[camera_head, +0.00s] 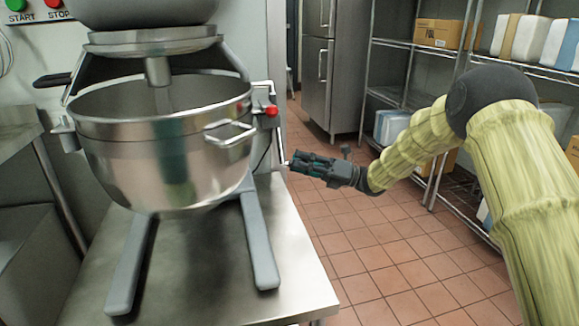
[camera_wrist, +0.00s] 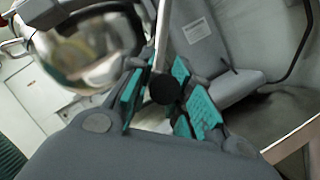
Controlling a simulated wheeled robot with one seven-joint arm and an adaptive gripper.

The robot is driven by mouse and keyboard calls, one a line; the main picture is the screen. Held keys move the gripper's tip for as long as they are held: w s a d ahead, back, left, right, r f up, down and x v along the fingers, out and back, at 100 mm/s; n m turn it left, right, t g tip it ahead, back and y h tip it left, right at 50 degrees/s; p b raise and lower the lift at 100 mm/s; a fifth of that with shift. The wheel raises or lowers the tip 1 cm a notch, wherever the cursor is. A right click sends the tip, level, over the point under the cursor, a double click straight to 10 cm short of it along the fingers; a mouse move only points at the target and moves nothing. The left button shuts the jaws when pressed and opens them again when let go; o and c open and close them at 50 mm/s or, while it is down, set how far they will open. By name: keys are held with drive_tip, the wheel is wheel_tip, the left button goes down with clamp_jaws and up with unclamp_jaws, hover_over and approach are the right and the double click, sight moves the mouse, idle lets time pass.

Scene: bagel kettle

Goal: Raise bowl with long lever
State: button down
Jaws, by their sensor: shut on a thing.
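The steel mixing bowl (camera_head: 160,135) hangs in the grey mixer's frame above a steel table, with the beater shaft reaching down into it. It also shows in the wrist view (camera_wrist: 85,48). The long lever (camera_head: 279,130) is a thin light rod at the mixer's right side, sloping down to my gripper. In the wrist view the lever (camera_wrist: 162,40) is a metal rod with a black ball end (camera_wrist: 164,90) between my teal finger pads. My gripper (camera_head: 296,163) is shut on the lever near this end. The exact finger contact is partly hidden.
A red knob (camera_head: 271,110) sits on the mixer's right side, above my gripper. The steel table (camera_head: 195,265) is below the bowl. Wire shelves (camera_head: 435,45) with boxes stand at the right, and a steel fridge (camera_head: 330,70) at the back. Tiled floor (camera_head: 400,270) is open between.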

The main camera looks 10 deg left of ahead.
drive_tip(key=shift+w+f, duration=0.15)
drive_tip(key=shift+w, duration=0.15)
drive_tip(key=shift+a, duration=0.1)
drive_tip(key=c, duration=1.6)
unclamp_jaws()
drive_tip(key=o, duration=0.3)
drive_tip(key=shift+w+a, duration=0.1)
drive_tip(key=shift+w, duration=0.05)
drive_tip(key=s+v, duration=0.1)
drive_tip(key=v, duration=1.1)
drive_tip(key=shift+w, duration=0.45)
